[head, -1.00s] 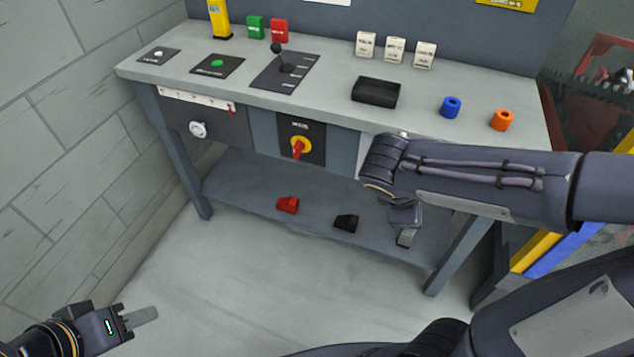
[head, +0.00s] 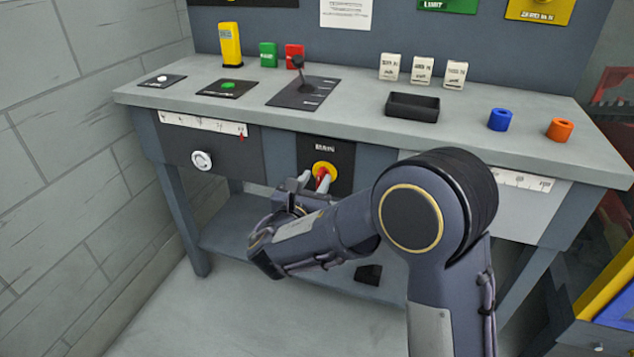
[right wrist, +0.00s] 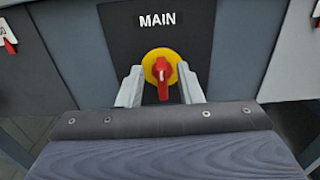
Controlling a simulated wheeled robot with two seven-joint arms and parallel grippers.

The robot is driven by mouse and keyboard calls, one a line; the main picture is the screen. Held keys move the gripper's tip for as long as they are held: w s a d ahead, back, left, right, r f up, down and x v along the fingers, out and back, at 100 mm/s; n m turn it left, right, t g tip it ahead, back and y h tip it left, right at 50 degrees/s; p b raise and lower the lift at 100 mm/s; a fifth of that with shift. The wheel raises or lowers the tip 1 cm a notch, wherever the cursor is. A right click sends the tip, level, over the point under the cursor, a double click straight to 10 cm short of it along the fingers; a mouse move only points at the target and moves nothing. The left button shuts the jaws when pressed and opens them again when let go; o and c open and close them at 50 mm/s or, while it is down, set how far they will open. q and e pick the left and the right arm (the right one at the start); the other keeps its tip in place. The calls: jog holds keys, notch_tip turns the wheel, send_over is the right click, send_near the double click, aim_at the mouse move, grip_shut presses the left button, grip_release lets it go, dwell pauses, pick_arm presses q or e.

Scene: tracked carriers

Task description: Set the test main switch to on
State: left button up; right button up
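The main switch (head: 324,171) is a red handle on a round yellow plate, on a black panel marked MAIN (head: 340,157) on the bench front. In the right wrist view the red handle (right wrist: 162,78) points downward, close to upright. My right gripper (head: 316,181) is at the switch. In the wrist view its two pale fingers (right wrist: 162,88) are apart, one on each side of the handle, with gaps showing. Its palm lies below the handle in that view. My left gripper is out of the head view.
A white knob (head: 202,160) and a scale strip (head: 203,123) are left of the panel. A lower shelf (head: 222,224) runs beneath.

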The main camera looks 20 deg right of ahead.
jog(key=shift+x, duration=0.85)
grip_shut()
